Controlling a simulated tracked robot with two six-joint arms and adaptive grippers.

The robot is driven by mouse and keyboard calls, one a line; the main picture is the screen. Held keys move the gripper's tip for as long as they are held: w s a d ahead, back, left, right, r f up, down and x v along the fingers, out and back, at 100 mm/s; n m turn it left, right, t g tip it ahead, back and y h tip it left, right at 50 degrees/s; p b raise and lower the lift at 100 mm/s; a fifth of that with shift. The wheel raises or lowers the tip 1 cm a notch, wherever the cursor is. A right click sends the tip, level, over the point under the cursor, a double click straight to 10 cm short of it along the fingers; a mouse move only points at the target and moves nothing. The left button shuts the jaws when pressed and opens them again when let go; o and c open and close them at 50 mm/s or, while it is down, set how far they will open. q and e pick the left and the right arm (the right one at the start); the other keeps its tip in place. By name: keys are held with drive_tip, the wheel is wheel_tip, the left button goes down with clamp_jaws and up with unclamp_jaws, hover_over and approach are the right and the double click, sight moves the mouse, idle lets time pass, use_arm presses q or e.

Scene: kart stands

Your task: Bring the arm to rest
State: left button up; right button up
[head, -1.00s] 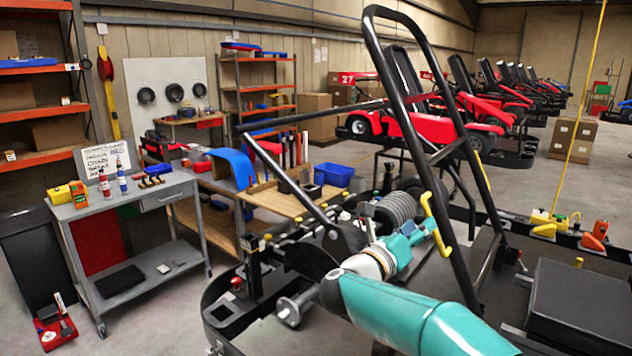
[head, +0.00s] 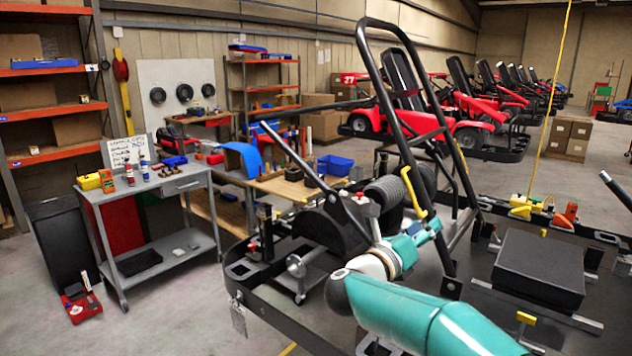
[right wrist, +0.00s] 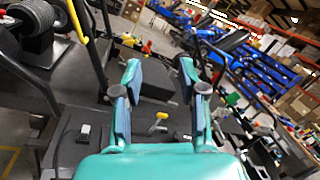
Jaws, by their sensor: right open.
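My right arm, teal and white, comes in from the bottom right of the head view. Its right gripper (head: 428,228) is beside the black tube frame (head: 425,150) of the near kart, close below a yellow curved handle (head: 412,190). In the right wrist view the two fingers of the right gripper (right wrist: 161,88) stand wide apart with nothing between them. Whether the gripper touches the frame cannot be told. My left gripper is not in view.
A grey cart (head: 165,190) with bottles and tools stands at the left. A wooden bench (head: 280,187) with a blue bin (head: 335,166) is behind the kart. A black box-like block (head: 540,268) is at the right. Open floor shows between the cart and kart.

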wheel_tip(320, 180, down, 18)
drive_tip(key=w+a+n+t+y, duration=0.25)
drive_tip(key=n+y, duration=0.45)
drive_tip(key=n, duration=0.7)
drive_tip(key=s+a+f+n+g+y, duration=0.1)
drive_tip(key=s+f+n+g+y, duration=0.3)
drive_tip(key=f+n, duration=0.85)
drive_tip(key=s+a+f+n+g+y, duration=0.2)
drive_tip(key=s+f+n+g+y, duration=0.25)
drive_tip(key=s+f, duration=1.15)
drive_tip(key=s+a+f+n+g+y+b, duration=0.1)
drive_tip(key=s+a+f+n+g, duration=0.2)
drive_tip(key=s, duration=0.8)
drive_tip(key=s+f+n+g+y, duration=0.2)
drive_tip(key=s+f+n+g, duration=0.25)
drive_tip(key=s, duration=0.55)
use_arm(q)
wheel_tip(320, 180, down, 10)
drive_tip(key=b, duration=0.9)
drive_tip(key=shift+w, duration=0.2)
use_arm(e)
wheel_tip(320, 180, down, 9)
drive_tip(key=m+t, duration=0.1)
drive_tip(key=shift+w, duration=0.3)
drive_tip(key=shift+a+r, duration=0.1)
drive_tip(key=shift+r, duration=0.05)
